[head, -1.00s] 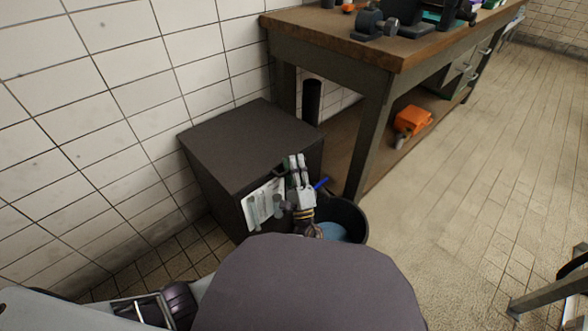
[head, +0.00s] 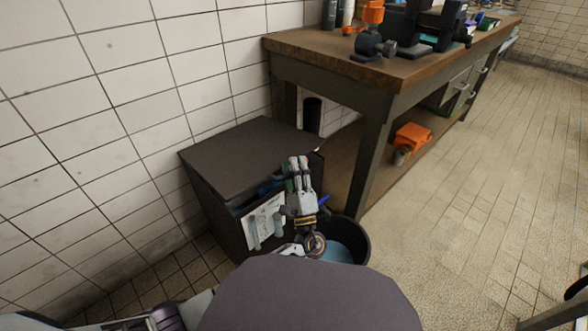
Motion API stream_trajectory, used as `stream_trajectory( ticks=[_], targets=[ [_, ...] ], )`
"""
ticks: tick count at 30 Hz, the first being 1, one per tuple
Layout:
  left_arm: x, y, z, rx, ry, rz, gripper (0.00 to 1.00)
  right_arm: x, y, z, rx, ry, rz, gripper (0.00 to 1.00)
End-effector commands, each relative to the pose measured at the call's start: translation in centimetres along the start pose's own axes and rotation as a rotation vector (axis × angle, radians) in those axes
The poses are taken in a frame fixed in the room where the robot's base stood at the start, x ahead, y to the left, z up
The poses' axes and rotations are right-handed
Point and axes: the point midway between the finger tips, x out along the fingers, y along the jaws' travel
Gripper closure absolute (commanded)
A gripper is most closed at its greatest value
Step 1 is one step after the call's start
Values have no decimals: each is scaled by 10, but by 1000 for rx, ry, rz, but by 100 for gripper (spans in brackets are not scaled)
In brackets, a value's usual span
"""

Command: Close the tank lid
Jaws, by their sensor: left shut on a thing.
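The tank (head: 219,209) is a dark box standing against the tiled wall, with a pale label sheet on its front. Its flat dark lid (head: 245,150) covers the top. A narrow gap with bluish and greenish bits shows under the lid's front edge, so the lid looks slightly raised there. My left gripper (head: 299,163) is at the front right edge of the lid, fingers pointing away from me. It is shut on the lid's front edge or handle; the fingers hide the exact contact. My right gripper is out of view.
A dark bucket (head: 361,240) with blue inside stands right of the tank, beneath my left wrist. A wooden workbench (head: 330,58) stands behind, with an orange object (head: 411,136) on its lower shelf.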

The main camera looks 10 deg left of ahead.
Motion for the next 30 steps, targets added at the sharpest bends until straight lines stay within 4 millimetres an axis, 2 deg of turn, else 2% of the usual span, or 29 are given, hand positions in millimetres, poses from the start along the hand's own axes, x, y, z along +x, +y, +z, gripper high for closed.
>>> stream_trajectory(
  ticks=[1, 2, 8, 30],
  targets=[
    [-2, -9, -4, -13, 7, -10, 81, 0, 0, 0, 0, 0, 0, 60],
    [-2, -9, -4, -13, 7, -10, 81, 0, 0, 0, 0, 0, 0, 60],
    [-3, -6, -2, -8, 3, -6, 81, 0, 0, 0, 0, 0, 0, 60],
    [-31, 10, 0, -4, 2, -4, 81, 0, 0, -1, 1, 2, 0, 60]
  ],
)
